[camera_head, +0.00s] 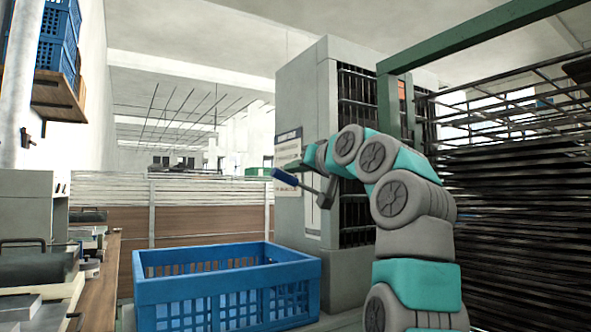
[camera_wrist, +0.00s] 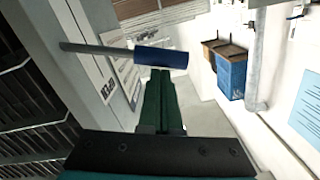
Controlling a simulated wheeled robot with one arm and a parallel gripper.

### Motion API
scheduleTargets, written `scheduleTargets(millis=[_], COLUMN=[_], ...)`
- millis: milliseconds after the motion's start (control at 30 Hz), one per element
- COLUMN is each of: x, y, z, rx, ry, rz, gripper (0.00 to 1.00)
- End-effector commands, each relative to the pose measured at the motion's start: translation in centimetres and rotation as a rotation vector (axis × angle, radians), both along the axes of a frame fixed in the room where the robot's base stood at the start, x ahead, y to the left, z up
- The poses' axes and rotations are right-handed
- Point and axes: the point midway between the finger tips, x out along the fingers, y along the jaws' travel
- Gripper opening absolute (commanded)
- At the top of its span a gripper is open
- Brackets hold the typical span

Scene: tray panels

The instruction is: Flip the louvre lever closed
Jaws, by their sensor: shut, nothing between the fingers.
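The louvre lever is a thin grey rod with a blue grip (camera_head: 287,177), on the front of a tall grey cabinet (camera_head: 303,90). In the head view the rod slants up and left from its mount to the grip. In the wrist view the blue grip (camera_wrist: 160,57) lies across the view just beyond my fingertips, with the rod running left to the cabinet. My gripper (camera_wrist: 161,72) is shut and empty, its dark green fingers pointing at the grip. Whether the fingertips touch it I cannot tell. In the head view my wrist partly hides the cabinet front around the lever.
A blue crate (camera_head: 225,290) stands below and left of the lever. A rack of dark trays (camera_head: 510,200) stands close on the right of my arm. A workbench (camera_head: 100,275) runs along the left wall. Open space lies left of the lever.

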Motion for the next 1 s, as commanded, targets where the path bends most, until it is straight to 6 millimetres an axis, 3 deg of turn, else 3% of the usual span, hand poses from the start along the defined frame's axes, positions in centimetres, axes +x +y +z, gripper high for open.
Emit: scheduleTargets(millis=[267, 667, 1000], x=[-0.4, -1.0, -1.0], y=[0.7, 1.6, 1.5], z=[-1.8, -6.5, -9.3], rx=[-0.093, -0.375, -0.366], ry=[-0.060, -0.251, -0.246], rz=[0.000, -0.001, 0.001], gripper=[0.00, 0.00, 0.00])
